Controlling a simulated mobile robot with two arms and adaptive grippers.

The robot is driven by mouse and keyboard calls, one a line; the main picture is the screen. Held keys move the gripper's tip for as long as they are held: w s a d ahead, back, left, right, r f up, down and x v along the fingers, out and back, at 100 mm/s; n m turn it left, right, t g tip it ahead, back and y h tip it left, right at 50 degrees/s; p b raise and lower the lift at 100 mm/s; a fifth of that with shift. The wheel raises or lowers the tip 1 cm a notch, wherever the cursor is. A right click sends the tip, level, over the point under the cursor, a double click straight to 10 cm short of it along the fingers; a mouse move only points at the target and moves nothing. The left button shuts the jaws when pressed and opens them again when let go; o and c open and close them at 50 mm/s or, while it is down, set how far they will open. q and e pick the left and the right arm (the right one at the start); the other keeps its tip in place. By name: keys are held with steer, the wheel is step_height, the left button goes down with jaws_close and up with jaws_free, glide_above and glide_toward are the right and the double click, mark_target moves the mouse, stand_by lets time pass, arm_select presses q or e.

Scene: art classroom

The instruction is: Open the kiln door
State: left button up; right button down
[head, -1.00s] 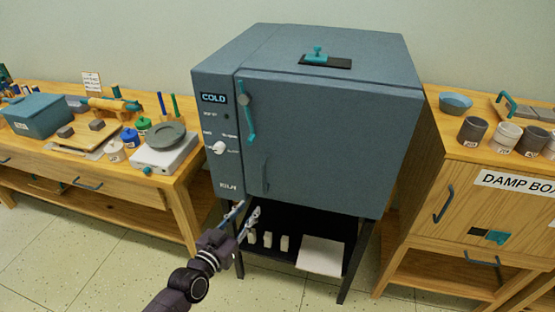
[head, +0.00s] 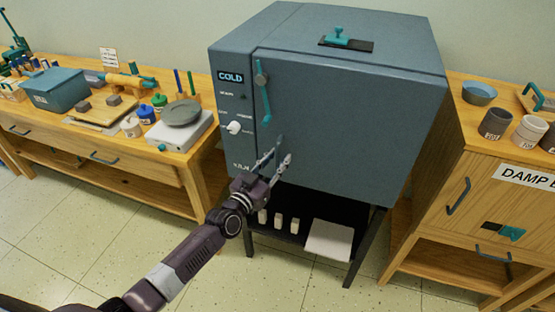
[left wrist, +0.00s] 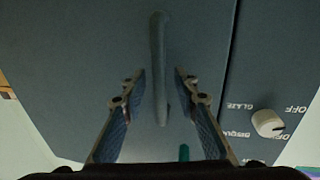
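The blue-grey kiln (head: 350,115) stands in the middle of the head view with its door (head: 345,130) shut and "COLD" on its display. A long teal latch lever (head: 265,95) hangs down along the door's left edge. The upright door handle (head: 281,141) is partly hidden behind my left gripper (head: 277,160). In the left wrist view, the handle (left wrist: 158,65) stands between the two open fingers (left wrist: 158,90), with gaps visible on both sides. Whether the fingers reach around it in depth I cannot tell. My right gripper is out of view.
A white knob (head: 234,128) sits on the kiln's left panel. A workbench with a scale (head: 180,130) and jars stands at left, a wooden damp box cabinet (head: 480,205) at right. The floor (head: 290,285) in front is clear.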

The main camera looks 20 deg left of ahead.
arm_select(q)
steer(key=shift+c, duration=0.5)
jaws_close()
